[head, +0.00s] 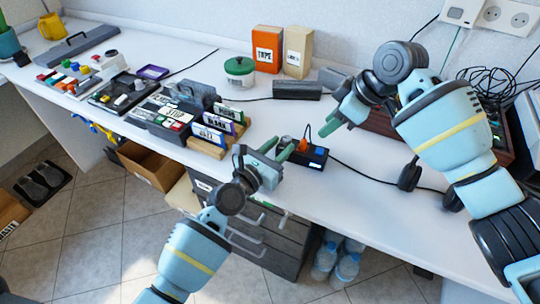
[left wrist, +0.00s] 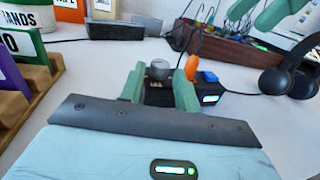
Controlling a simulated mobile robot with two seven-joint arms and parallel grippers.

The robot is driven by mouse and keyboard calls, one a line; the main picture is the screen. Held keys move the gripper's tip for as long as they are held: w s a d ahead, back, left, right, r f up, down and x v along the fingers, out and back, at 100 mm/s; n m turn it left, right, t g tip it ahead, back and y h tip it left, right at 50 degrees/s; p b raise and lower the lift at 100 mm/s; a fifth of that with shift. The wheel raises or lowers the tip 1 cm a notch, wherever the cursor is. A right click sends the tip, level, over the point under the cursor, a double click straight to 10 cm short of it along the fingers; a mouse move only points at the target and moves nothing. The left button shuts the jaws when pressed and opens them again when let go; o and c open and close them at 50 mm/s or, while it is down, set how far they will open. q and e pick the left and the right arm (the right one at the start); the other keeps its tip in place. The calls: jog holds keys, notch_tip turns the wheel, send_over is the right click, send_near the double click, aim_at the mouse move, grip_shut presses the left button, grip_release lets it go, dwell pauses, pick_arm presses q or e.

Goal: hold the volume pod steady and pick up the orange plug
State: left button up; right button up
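The volume pod (head: 316,157) is a small black box on the white table with a grey knob (left wrist: 160,69), a blue button (left wrist: 209,77) and a lit display. The orange plug (head: 303,145) stands upright in its top; it also shows in the left wrist view (left wrist: 191,67). My left gripper (head: 284,149) has its green fingers on both sides of the pod's near end, with the black body filling the gap between them. My right gripper (head: 338,108) is open and empty, above and behind the pod, apart from the plug.
A dark speaker-like bar (head: 297,89) and a green-lidded jar (head: 239,70) are behind. Headphones (head: 409,175) and cables lie to the right. The table's front edge is close to the pod.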

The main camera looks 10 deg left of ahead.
pick_arm(q)
jog(key=shift+x, duration=1.15)
grip_shut()
